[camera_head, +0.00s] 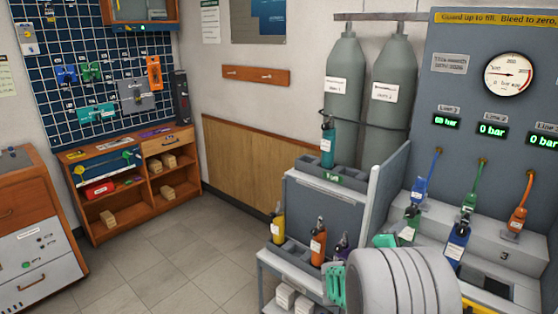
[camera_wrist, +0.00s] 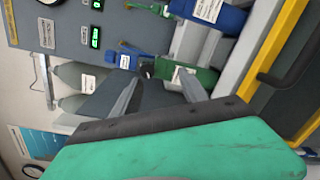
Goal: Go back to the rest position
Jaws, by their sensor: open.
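My gripper (camera_wrist: 160,74) is open in the wrist view, with two grey fingers spread in front of its teal body. No object shows held between them. A green bottle with a white label (camera_wrist: 202,78) is just beyond the right finger; I cannot tell whether they touch. In the head view my pale ribbed arm link covers the lower right, and the fingers are hidden or unclear. The green bottle (camera_head: 408,232) stands at the bench, beside a blue bottle (camera_head: 457,246). The blue bottle also shows at the top of the wrist view (camera_wrist: 212,14).
The grey test panel (camera_head: 450,95) has a gauge (camera_head: 508,74), displays and coloured hoses. Two gas cylinders (camera_head: 345,85) stand behind. A stepped rack (camera_head: 325,215) holds teal, yellow, orange and purple bottles. Open floor (camera_head: 185,255) lies left, before a wooden shelf (camera_head: 130,185).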

